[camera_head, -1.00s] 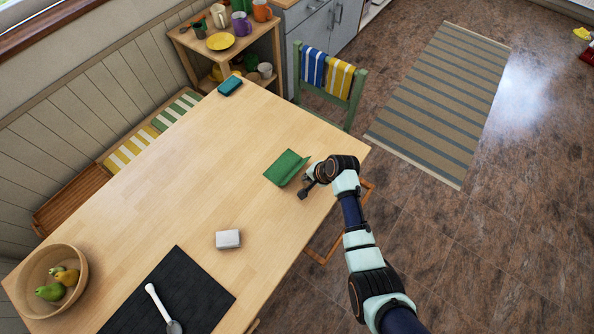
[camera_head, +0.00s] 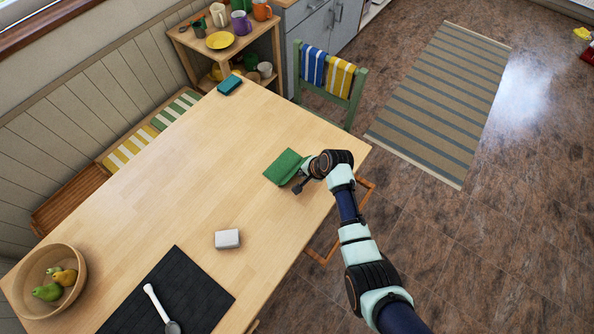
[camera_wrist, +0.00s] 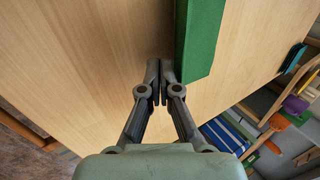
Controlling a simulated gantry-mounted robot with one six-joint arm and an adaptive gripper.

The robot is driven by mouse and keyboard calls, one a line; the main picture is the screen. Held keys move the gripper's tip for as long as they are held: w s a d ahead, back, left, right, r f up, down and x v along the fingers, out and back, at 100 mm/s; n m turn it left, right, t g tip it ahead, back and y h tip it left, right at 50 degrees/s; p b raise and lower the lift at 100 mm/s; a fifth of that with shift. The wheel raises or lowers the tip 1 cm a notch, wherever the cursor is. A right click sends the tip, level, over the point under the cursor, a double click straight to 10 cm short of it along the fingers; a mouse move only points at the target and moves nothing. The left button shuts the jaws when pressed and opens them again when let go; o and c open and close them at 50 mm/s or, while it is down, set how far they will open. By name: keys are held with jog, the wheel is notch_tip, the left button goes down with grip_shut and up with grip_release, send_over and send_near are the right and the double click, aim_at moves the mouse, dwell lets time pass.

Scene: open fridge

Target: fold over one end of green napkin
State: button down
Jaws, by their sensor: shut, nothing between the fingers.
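The green napkin (camera_head: 284,167) lies on the wooden table (camera_head: 190,170) near its right edge. In the wrist view the napkin (camera_wrist: 203,38) is a green strip with a straight edge, just right of my fingertips. My gripper (camera_head: 299,187) is at the napkin's near right side, low over the table. In the wrist view my gripper (camera_wrist: 159,68) has its fingertips together with nothing between them. The right part of the napkin is partly hidden by my gripper in the head view, and I cannot tell whether the fingertips touch it.
A white block (camera_head: 228,239) and a black mat (camera_head: 172,296) with a spoon (camera_head: 160,305) are nearer. A fruit bowl (camera_head: 75,262) stands at the left. A teal item (camera_head: 229,86) lies at the far end. A green chair (camera_head: 330,85) stands beyond. The table's middle is clear.

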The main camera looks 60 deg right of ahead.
jog(key=shift+w+d+b, duration=0.25)
jog(key=shift+w+b, duration=0.25)
jog(key=shift+w, duration=0.4)
jog(key=shift+w+d+b, duration=0.2)
jog(key=shift+w+b, duration=0.25)
jog(key=shift+w, duration=0.45)
jog(key=p, duration=0.1)
jog(key=s, duration=0.1)
jog(key=s+p, duration=0.1)
jog(key=shift+a+r+p, duration=0.25)
jog(key=shift+p, duration=0.05)
jog(key=shift+s+a+p, duration=0.1)
jog(key=shift+s+p, duration=0.25)
jog(key=shift+s+f, duration=0.2)
jog(key=shift+s, duration=0.05)
notch_tip(320, 180, up, 10)
jog(key=p, duration=1)
